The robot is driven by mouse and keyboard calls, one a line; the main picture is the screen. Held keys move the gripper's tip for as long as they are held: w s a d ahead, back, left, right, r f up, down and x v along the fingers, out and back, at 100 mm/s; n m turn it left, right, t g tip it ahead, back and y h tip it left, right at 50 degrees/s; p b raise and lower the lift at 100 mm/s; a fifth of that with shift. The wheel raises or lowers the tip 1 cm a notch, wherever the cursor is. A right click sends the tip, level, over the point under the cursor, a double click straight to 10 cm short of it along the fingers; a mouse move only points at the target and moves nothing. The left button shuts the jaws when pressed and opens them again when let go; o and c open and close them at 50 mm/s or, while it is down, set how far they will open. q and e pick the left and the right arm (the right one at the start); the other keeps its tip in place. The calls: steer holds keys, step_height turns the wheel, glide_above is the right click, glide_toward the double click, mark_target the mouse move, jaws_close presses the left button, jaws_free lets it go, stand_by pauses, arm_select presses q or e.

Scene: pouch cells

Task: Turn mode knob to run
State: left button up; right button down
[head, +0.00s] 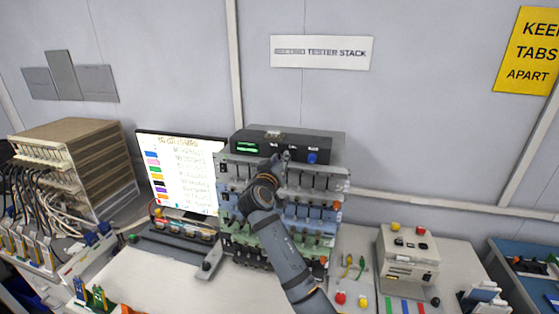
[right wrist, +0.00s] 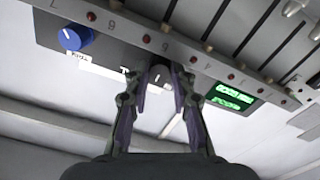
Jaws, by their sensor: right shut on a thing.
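The tester stack (head: 340,180) stands on the bench with a black control unit (head: 320,145) on top. The unit has a green display (head: 247,147) and a blue knob (head: 312,158). My right gripper (head: 283,157) reaches up to the unit's front panel between them. In the right wrist view, my right gripper (right wrist: 160,80) is shut on a small dark mode knob (right wrist: 160,74) with a light mark. That view also shows the blue knob (right wrist: 74,38) and the display (right wrist: 230,97), to either side of the fingers. My fingers hide the mode knob in the head view.
A monitor (head: 180,170) stands left of the stack, and a cabled rack (head: 75,165) farther left. A beige box (head: 408,255) with red and yellow buttons is at the right. A row of red dots (right wrist: 148,39) runs along the stack edge close to my fingers.

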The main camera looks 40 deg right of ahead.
steer(key=c, duration=1.5)
jaws_free()
steer(key=o, duration=0.4)
steer(key=shift+w+d+f, duration=0.1)
steer(key=shift+d, duration=0.1)
steer(key=shift+a, duration=0.1)
steer(key=v, duration=0.7)
steer(key=shift+s+a, duration=0.1)
steer(key=shift+s, duration=0.15)
steer(key=shift+w, duration=0.1)
